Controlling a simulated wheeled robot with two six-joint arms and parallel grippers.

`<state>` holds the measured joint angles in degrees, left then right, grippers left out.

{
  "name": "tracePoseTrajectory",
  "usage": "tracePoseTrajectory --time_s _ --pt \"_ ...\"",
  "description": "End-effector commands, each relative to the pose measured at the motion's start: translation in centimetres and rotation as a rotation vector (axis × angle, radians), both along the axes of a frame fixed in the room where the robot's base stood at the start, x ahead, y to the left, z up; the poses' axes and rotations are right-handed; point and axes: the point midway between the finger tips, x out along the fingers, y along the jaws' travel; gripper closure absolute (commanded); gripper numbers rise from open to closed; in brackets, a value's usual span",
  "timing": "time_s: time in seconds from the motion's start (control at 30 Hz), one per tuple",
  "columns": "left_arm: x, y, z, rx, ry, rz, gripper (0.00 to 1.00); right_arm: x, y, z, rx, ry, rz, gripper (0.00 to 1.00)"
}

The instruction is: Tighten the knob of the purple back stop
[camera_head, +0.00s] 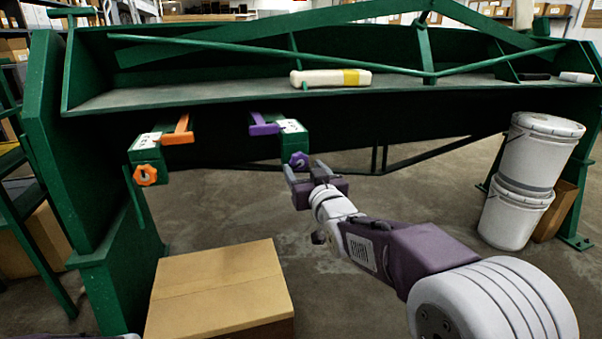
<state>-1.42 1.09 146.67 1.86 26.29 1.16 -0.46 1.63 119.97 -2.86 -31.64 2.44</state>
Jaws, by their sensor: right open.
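The purple back stop (264,124) has a purple arm, a green block with a white scale plate, and a purple knob (299,160) low on its front. It is mounted under the green machine's front edge, near the middle. My right gripper (304,168) is open. Its fingertips are close to the purple knob, just below and around its lower edge in the picture; I cannot tell whether they touch it. My left gripper is not in view; only a sliver of what may be my left arm shows at the bottom left edge.
An orange back stop (178,135) with an orange knob (145,175) hangs to the left. A cardboard box (218,285) stands below it. White buckets (540,150) are stacked at the right. A cream and yellow object (330,78) lies on the green machine's ledge (200,94).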

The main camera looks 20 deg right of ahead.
Motion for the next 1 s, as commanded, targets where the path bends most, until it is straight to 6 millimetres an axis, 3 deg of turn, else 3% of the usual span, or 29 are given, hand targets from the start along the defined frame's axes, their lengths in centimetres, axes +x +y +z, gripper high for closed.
tracePoseTrajectory --time_s 0.2,0.47,0.5,0.7,1.0 --pt "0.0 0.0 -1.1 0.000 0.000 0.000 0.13 2.7 0.1 -0.2 0.000 0.000 0.000 0.37" --pt "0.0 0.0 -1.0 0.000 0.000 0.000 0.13 3.0 0.1 0.0 0.000 0.000 0.000 0.37" --pt "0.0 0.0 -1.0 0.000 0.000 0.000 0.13 3.0 0.1 0.0 0.000 0.000 0.000 0.40" --pt "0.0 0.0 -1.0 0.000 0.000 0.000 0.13 3.0 0.1 0.0 0.000 0.000 0.000 0.95" --pt "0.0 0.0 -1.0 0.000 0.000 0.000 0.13 3.0 0.1 0.0 0.038 0.001 0.000 0.98"
